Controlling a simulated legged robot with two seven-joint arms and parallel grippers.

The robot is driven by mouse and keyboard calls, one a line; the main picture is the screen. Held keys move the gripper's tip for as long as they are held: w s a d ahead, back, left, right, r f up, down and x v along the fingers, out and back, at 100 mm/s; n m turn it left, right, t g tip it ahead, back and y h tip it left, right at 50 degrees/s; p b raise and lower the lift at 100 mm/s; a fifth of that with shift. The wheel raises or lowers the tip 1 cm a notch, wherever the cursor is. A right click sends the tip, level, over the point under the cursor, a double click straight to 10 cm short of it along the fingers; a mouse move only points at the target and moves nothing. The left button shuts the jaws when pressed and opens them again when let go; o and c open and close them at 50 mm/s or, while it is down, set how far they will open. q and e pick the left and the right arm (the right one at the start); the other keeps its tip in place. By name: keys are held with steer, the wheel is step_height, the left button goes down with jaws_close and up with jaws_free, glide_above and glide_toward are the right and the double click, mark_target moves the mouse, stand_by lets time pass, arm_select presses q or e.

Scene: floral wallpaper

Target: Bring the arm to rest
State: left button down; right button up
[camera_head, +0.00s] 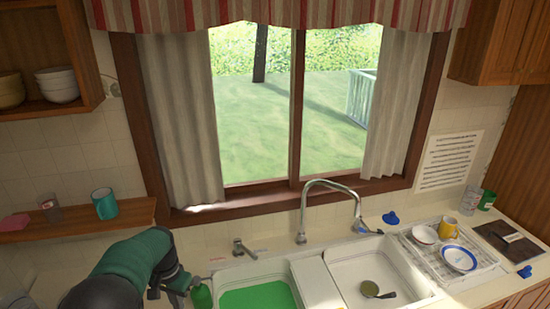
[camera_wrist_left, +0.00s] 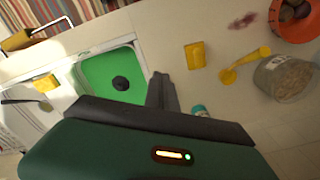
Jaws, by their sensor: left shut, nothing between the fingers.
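My left arm, green and black, comes in from the lower left in the head view. Its dark left gripper (camera_head: 178,288) is over the counter, left of the green-bottomed sink basin (camera_head: 258,298). In the wrist view the gripper's dark fingers (camera_wrist_left: 161,92) are together with nothing between them. They lie beside the right edge of the green basin (camera_wrist_left: 105,72) in that picture. A green bottle (camera_head: 202,297) stands close to the gripper in the head view; whether they touch cannot be told. My right arm is not in view.
A faucet (camera_head: 301,232) rises behind the sinks. A white sink (camera_head: 362,262) holds a ladle, and a dish rack (camera_head: 446,270) stands to the right. The wrist view shows a yellow block (camera_wrist_left: 195,55), a glass jar (camera_wrist_left: 283,77) and an orange bowl (camera_wrist_left: 297,22) on the counter.

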arm_select(q)
steer(key=s+d+f+n+t+b, duration=0.1)
steer(key=s+d+f+b, duration=0.1)
steer(key=s+f+b, duration=0.2)
steer(key=s+d+f+n+b, duration=0.1)
steer(key=s+d+f+b, duration=0.2)
steer(key=s, duration=0.7)
steer(key=s+d+f+n+t+b, duration=0.1)
steer(key=s+d+f+b, duration=0.1)
steer(key=s+f+b, duration=0.3)
steer(key=shift+s+d+t+b, duration=0.3)
steer(key=shift+s+b, duration=0.45)
steer(key=shift+s, duration=0.15)
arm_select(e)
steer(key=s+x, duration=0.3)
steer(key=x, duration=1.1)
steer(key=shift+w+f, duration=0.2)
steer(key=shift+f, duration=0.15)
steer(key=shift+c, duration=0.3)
